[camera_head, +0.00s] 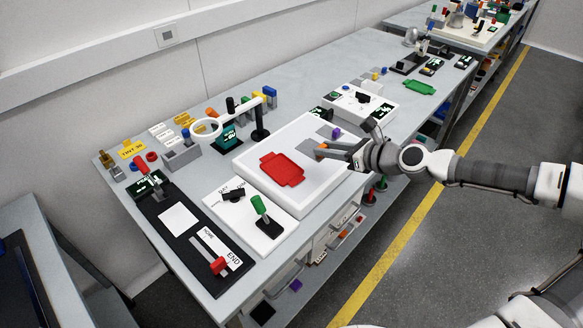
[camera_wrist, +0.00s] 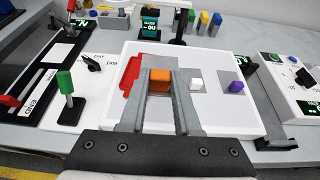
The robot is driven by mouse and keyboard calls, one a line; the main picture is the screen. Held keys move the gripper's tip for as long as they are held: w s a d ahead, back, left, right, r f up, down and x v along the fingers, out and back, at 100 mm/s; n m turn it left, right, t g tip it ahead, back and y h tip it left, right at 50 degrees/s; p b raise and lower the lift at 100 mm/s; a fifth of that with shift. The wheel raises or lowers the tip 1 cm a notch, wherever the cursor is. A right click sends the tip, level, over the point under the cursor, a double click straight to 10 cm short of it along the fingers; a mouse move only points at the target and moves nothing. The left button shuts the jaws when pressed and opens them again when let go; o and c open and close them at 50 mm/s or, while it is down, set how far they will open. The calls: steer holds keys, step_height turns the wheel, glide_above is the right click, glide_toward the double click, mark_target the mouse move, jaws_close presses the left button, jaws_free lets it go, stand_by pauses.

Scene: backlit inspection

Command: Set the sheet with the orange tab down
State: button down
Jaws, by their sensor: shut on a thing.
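My gripper (camera_wrist: 160,78) is shut on the orange tab (camera_wrist: 160,86) of a grey sheet (camera_wrist: 157,62), over the white panel box (camera_head: 245,160). I cannot tell whether the sheet touches the panel. A red flat shape (camera_head: 282,169) lies on the panel, left of my gripper; my finger partly covers it in the wrist view. A sheet with a white tab (camera_wrist: 196,84) and one with a purple tab (camera_wrist: 236,88) lie to the right in the wrist view.
A ring magnifier on a stand (camera_head: 207,128) rises behind the panel. A green-handled lever (camera_head: 260,205) and a slider with a red handle (camera_head: 218,265) stand at the near left. A white control box (camera_head: 350,100) stands beyond the panel.

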glide_above(293, 177)
step_height(293, 177, down, 6)
steer(key=shift+a+r+b, duration=0.1)
steer(key=shift+r+b, duration=0.15)
steer(key=shift+b, duration=0.05)
steer(key=shift+f, duration=1.95)
steer(key=shift+f, duration=0.15)
steer(key=c, duration=0.6)
jaws_free()
steer(key=shift+r, duration=0.2)
steer(key=v, duration=1.2)
